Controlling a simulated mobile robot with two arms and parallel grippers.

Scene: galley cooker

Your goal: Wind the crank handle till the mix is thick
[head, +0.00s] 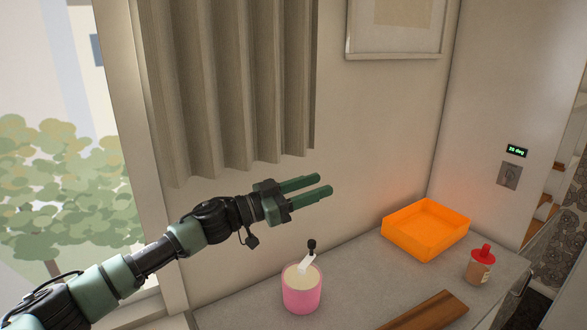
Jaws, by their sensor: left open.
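A pink pot (302,297) stands on the grey counter, with a pale cream mix (296,275) showing inside it. A crank handle with a white arm and a black knob (311,245) rises from the pot's top. My left gripper (326,187) is open and empty, in the air above and a little behind the pot. It does not touch the crank. I cannot tell from here how thick the mix is. My right gripper is not in view.
An orange translucent tray (438,254) sits at the back of the counter (365,282). A red-capped bottle (480,266) stands to its right. A wooden board (428,312) lies at the front. A curtain (235,85) hangs behind my arm.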

